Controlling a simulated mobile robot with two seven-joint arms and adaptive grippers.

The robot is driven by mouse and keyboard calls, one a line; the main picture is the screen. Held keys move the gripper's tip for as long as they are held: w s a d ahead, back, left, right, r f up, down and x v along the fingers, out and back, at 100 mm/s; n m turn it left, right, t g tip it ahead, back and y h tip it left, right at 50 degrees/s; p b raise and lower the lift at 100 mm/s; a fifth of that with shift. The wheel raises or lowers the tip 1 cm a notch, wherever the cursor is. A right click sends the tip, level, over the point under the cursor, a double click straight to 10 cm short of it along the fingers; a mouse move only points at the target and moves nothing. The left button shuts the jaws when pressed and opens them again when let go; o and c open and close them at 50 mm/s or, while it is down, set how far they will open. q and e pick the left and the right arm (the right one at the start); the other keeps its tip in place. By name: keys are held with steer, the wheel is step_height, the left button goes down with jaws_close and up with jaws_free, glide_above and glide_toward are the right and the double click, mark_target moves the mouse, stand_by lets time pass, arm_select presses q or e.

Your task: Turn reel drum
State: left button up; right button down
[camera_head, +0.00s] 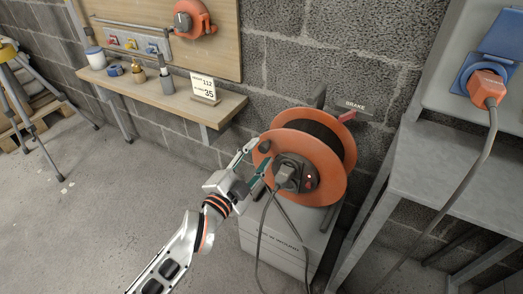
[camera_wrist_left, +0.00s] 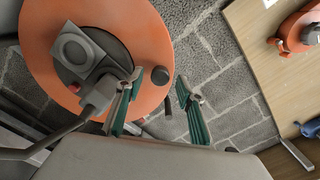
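The orange reel drum (camera_head: 333,182) stands on a grey box by the block wall; its face fills the left of the wrist view (camera_wrist_left: 50,25). A dark round knob (camera_head: 265,146) sits near the drum's rim, and shows in the wrist view (camera_wrist_left: 160,75). My left gripper (camera_head: 258,160) is open in front of the drum, with its green-padded fingers (camera_wrist_left: 158,88) apart. The knob appears between the fingertips in the wrist view; contact is not visible. A grey plug with a cable (camera_wrist_left: 98,97) sits in the hub beside one finger. My right gripper is not in view.
A red lever (camera_head: 347,116) under a "BRAKE" sign is behind the drum. The grey box (camera_head: 285,245) supports the reel. A cable hangs in front of it. A grey metal bench (camera_head: 440,165) stands right, a wooden shelf (camera_head: 170,100) left.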

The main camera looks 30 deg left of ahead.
arm_select(q)
steer(key=s, duration=0.9)
steer(key=shift+s+a, duration=0.15)
steer(key=shift+s, duration=0.2)
